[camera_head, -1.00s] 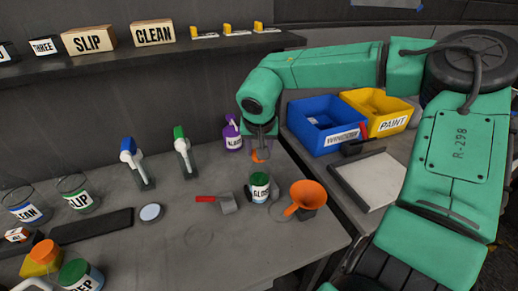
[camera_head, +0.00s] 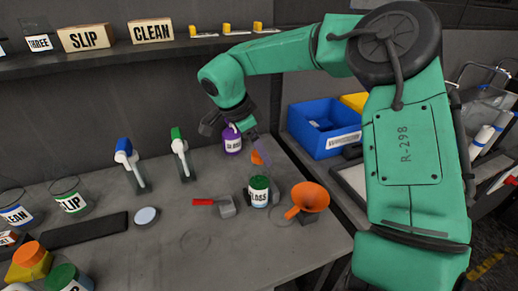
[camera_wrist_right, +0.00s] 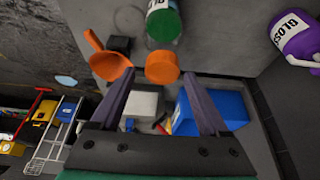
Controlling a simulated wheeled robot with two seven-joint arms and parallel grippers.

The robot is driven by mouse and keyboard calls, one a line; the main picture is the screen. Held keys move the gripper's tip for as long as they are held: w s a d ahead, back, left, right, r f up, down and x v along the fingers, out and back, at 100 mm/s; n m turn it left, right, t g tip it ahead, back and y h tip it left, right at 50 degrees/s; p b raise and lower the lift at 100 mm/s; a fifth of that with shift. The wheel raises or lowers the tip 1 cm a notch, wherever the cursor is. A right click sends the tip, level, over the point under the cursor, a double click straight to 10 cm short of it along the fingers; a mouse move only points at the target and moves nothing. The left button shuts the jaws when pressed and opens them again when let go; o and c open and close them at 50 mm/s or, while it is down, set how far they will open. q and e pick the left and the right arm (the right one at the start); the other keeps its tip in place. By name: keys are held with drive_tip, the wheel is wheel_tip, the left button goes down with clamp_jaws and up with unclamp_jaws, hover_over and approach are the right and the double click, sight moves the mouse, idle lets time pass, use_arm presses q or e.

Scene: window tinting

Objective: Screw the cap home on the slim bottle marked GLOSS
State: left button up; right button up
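A purple bottle (camera_head: 233,142) stands at the back right of the bench. Its label, partly turned away, reads GLOSS in the wrist view (camera_wrist_right: 297,33). Its top is partly hidden by my gripper in the head view. An orange cap (camera_head: 257,158) lies on the bench in front and to the right of it. My right gripper (camera_head: 255,147) is over this spot, fingers pointing down. In the wrist view the fingers (camera_wrist_right: 158,75) are spread and empty, with the orange cap (camera_wrist_right: 162,67) showing between and beyond the tips. My left gripper is not in view.
A green-topped jar (camera_head: 259,192), also marked GLOSS, and an orange funnel (camera_head: 310,197) stand close in front of the cap. A red-handled scraper (camera_head: 212,206) lies left of them. Two spray bottles stand further left. A blue bin (camera_head: 318,127) stands to the right.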

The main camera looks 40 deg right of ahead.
drive_tip(key=n, duration=0.2)
drive_tip(key=n+t, duration=0.1)
drive_tip(key=n, duration=0.1)
drive_tip(key=shift+w+a+t, duration=0.1)
drive_tip(key=shift+t, duration=0.2)
drive_tip(key=n+t+p, duration=0.1)
drive_tip(key=n, duration=0.2)
drive_tip(key=shift+r, duration=0.2)
drive_tip(key=n+t+p, duration=0.1)
drive_tip(key=n, duration=0.1)
drive_tip(key=n+t+y+p, duration=0.1)
drive_tip(key=n, duration=0.2)
drive_tip(key=shift+s+r+n, duration=0.2)
drive_tip(key=shift+n, duration=0.1)
drive_tip(key=shift+f+n+y+p, duration=0.15)
drive_tip(key=shift+n+y+p, duration=0.15)
drive_tip(key=shift+n, duration=0.2)
drive_tip(key=shift+w+f, duration=0.15)
drive_tip(key=shift+f, duration=0.15)
drive_tip(key=shift+w, duration=0.1)
drive_tip(key=c, duration=0.8)
clamp_jaws()
